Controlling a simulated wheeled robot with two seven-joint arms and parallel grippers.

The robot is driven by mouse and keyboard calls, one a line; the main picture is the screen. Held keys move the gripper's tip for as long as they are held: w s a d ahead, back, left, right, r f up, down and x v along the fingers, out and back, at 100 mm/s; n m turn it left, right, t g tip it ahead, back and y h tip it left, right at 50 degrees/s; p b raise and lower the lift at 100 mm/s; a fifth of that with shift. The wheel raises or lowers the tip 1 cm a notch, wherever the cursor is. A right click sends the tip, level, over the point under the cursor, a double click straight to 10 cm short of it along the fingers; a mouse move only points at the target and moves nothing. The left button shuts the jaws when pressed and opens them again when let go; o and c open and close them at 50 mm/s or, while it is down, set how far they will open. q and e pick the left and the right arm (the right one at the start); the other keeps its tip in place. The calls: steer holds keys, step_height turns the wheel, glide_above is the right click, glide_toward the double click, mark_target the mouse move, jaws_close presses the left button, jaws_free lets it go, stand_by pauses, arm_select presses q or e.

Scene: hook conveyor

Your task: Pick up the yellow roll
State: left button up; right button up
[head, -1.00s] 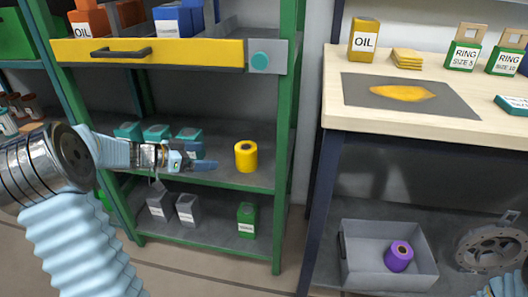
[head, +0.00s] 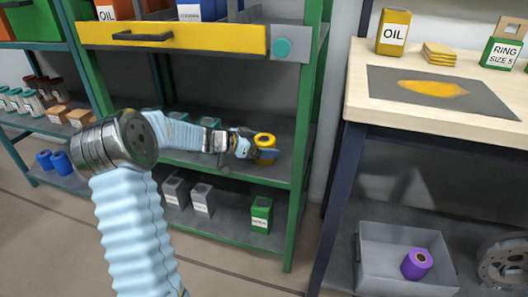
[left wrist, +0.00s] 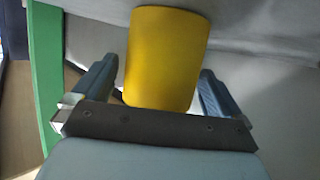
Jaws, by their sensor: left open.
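The yellow roll (head: 264,141) stands upright on the middle shelf of the green-framed rack, near its right post. It also shows in the left wrist view (left wrist: 165,58), large and between the two fingers. My left gripper (head: 262,153) is open around the roll, with one finger on each side of it. A gap shows on each side in the left wrist view (left wrist: 157,88). In the head view the gripper hides the lower part of the roll. My right gripper does not show.
Teal containers (head: 208,123) stand on the same shelf, partly behind my left arm. A yellow drawer (head: 180,38) is above. Grey containers (head: 202,200) and a green one (head: 261,214) stand below. A green post (head: 303,150) rises right of the roll.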

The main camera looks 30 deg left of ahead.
arm_select(q)
steer(key=shift+w+d, duration=0.1)
steer(key=shift+w, duration=0.1)
steer(key=c, duration=1.1)
